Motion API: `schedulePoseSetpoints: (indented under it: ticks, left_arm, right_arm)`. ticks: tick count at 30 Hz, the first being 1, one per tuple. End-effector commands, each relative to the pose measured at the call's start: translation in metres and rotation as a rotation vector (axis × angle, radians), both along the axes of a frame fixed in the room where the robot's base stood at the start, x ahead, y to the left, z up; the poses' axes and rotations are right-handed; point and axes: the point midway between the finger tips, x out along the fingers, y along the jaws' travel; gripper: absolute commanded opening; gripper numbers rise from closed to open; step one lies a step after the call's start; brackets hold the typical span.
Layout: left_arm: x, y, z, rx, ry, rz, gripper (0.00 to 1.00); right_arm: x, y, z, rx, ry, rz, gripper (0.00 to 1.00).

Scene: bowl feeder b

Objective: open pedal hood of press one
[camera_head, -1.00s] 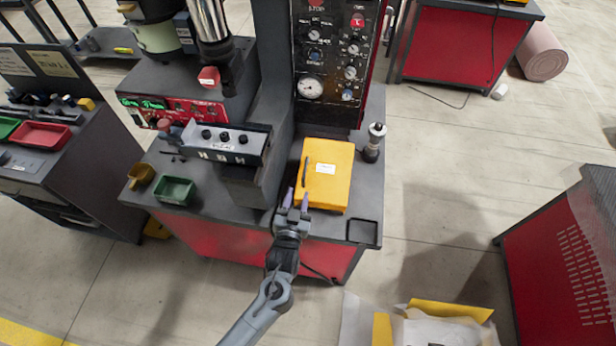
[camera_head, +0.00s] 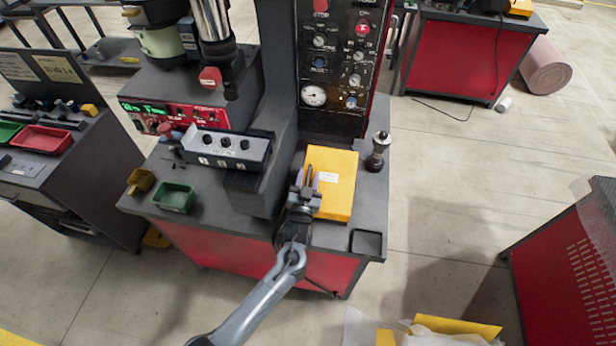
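The yellow hood (camera_head: 336,178), a box-shaped cover with a white label, sits closed on the press bench at its front right. A dark handle (camera_head: 309,173) stands on its left part. My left gripper (camera_head: 308,178) is at the left front of the hood, its two purple-grey fingers apart, one on each side of the handle. Whether they touch the handle cannot be told. The pedal under the hood is hidden. My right gripper is not in view.
The press column with gauge panel (camera_head: 341,65) rises behind the hood. A black-and-silver cylinder (camera_head: 378,151) stands close on its right, and a shallow black tray (camera_head: 367,243) lies at front right. A control box (camera_head: 226,150) and green bin (camera_head: 174,197) are left.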

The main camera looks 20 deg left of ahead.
Motion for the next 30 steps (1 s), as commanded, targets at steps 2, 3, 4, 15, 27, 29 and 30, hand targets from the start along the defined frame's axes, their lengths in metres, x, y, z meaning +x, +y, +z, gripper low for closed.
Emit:
schedulePoseSetpoints:
  ticks: [2,3,4,15,27,29,30]
  left_arm:
    - [0.0038,0.0010,-0.0002,0.000,0.000,0.000,0.38]
    - [0.0048,0.0013,-0.0001,0.000,0.000,0.000,0.38]
    - [0.0053,0.0015,0.0001,0.000,0.000,0.000,0.38]
    - [0.0055,0.0016,0.0001,0.000,0.000,0.001,0.21]
    - [0.0053,0.0019,0.0001,0.000,0.000,0.001,0.00]
    - [0.0053,0.0021,0.0004,0.001,0.000,0.002,0.00]
    - [0.0050,0.0027,0.0010,0.003,0.000,0.003,0.00]
  right_arm:
    - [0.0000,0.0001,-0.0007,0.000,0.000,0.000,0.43]
    - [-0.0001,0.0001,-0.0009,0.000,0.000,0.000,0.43]
    - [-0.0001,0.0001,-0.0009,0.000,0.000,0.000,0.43]
    - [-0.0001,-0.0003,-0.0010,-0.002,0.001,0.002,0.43]
    - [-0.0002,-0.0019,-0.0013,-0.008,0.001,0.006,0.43]
    - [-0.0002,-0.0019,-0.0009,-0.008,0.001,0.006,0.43]
    - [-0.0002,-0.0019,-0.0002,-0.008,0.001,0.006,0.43]
